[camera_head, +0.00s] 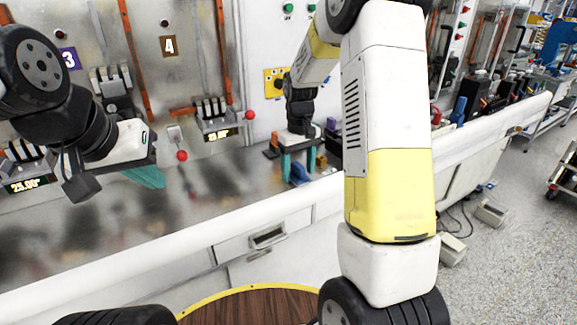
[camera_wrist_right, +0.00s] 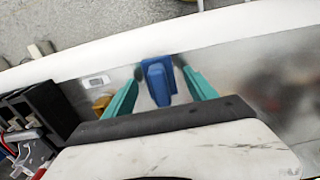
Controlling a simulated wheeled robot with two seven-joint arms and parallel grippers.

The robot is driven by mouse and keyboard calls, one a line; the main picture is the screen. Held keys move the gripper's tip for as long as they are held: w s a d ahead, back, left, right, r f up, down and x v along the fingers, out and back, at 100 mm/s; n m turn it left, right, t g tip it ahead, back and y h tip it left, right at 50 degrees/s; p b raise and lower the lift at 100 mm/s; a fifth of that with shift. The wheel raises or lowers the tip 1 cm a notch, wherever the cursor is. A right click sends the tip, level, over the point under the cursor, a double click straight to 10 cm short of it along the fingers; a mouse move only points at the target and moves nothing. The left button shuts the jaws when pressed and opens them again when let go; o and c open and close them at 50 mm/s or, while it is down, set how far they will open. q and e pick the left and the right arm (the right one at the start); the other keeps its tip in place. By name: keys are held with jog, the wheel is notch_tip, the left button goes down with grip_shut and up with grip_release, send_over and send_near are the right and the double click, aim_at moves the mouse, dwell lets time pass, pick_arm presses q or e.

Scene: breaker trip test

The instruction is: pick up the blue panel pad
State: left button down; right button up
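The blue panel pad (camera_head: 300,173) stands on the grey bench top near its front edge. It also shows in the right wrist view (camera_wrist_right: 158,82), between the fingertips of my right gripper (camera_wrist_right: 159,68). The teal fingers of the right gripper (camera_head: 299,168) are spread and point down, one on each side of the pad. A narrow gap seems to show beside the pad; contact is hard to tell. My left gripper (camera_head: 146,177) hangs over the bench at the left, far from the pad; its teal fingers overlap, so its opening is hidden.
Breaker panels with red-tipped levers (camera_head: 182,155) stand behind the bench. A small yellow-brown block (camera_head: 321,161) stands right of the pad and also shows in the wrist view (camera_wrist_right: 101,104). Black devices (camera_wrist_right: 38,108) lie further along the bench. The bench between my grippers looks clear.

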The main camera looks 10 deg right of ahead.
aim_at(298, 166)
grip_shut()
jog(key=shift+r, duration=0.6)
jog(key=shift+s+a+r, duration=0.1)
jog(key=shift+s+r, duration=0.15)
jog(key=shift+r, duration=0.4)
jog(key=shift+s+a+r, duration=0.1)
jog(key=shift+s+r, duration=0.15)
jog(key=shift+r, duration=0.35)
jog(key=s+a+r, duration=0.1)
jog(key=s+a, duration=0.3)
jog(key=s, duration=1)
jog(key=shift+s+r, duration=0.15)
jog(key=shift+s, duration=0.1)
